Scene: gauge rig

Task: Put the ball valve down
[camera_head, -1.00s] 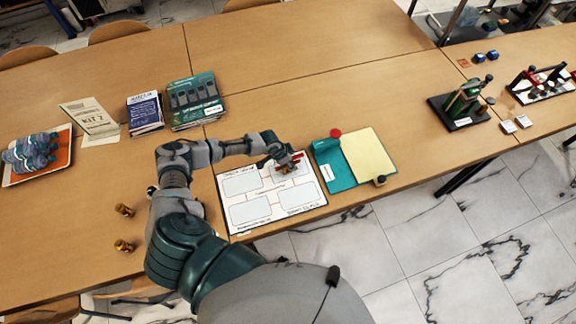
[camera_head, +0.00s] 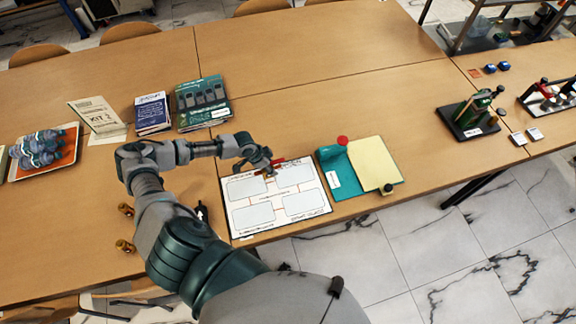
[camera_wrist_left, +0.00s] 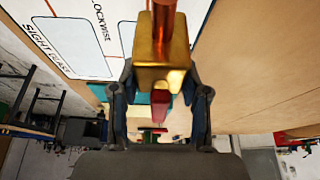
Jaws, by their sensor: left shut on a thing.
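The ball valve has a brass body (camera_wrist_left: 163,65), a copper-coloured stub and a red handle. My left gripper (camera_wrist_left: 160,105) is shut on it, with one finger on each side of the brass in the left wrist view. In the head view my left gripper (camera_head: 264,169) is over the top edge of the white printed mat (camera_head: 275,206), and the red handle (camera_head: 278,161) shows beside it. The gripper hides most of the valve there. I cannot tell whether the valve touches the mat. My right gripper is not in view.
A teal and yellow folder (camera_head: 340,178) lies right of the mat. Brass fittings (camera_head: 125,246) stand to the left, partly near my arm. Booklets (camera_head: 203,101) and an orange tray (camera_head: 66,155) are farther back and left. The tabletop behind the mat is clear.

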